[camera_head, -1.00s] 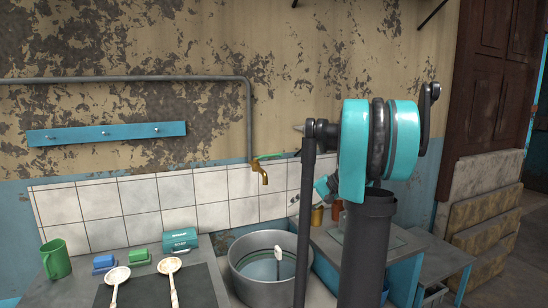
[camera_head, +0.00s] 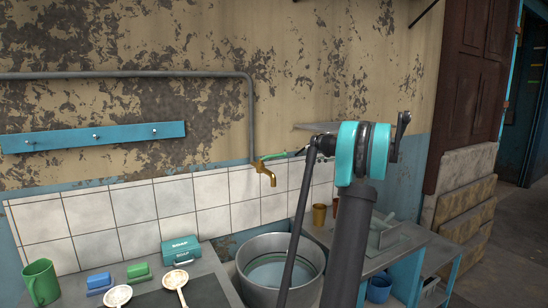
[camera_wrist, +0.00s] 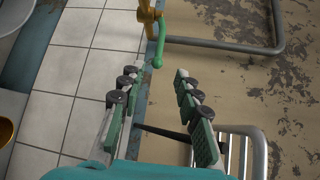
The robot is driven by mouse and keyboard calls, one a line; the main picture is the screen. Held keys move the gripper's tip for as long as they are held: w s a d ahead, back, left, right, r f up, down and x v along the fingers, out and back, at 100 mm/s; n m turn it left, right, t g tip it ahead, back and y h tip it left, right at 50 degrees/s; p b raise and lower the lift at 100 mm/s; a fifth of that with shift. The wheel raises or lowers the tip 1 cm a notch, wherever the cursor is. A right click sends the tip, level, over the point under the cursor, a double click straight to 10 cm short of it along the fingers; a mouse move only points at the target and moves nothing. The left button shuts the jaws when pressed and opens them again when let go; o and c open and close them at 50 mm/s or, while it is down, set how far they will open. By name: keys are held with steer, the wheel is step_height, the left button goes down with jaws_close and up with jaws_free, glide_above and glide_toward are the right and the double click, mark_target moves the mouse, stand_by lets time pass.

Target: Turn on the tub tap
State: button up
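The brass tub tap (camera_head: 266,173) sticks out from the pipe above the tiles, over the round metal tub (camera_head: 252,262). Its thin green handle (camera_head: 283,155) lies across its top, partly behind my arm. In the wrist view the tap (camera_wrist: 147,14) is at the top, with the green handle (camera_wrist: 160,45) pointing toward my gripper. My gripper (camera_wrist: 157,73) is open and empty. The handle's end shows just beyond the gap between its fingertips, and no contact is visible. In the head view my arm hides the gripper.
A wire rack (camera_wrist: 240,140) is close to the right finger in the wrist view. A grey pipe (camera_head: 250,110) runs down the wall to the tap. A counter at left holds a green mug (camera_head: 41,282) and a teal soap box (camera_head: 181,250). A side table (camera_head: 405,243) stands at right.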

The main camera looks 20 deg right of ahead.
mark_target(279, 156)
steer(key=x, duration=1.5)
steer(key=shift+c, duration=0.6)
jaws_close()
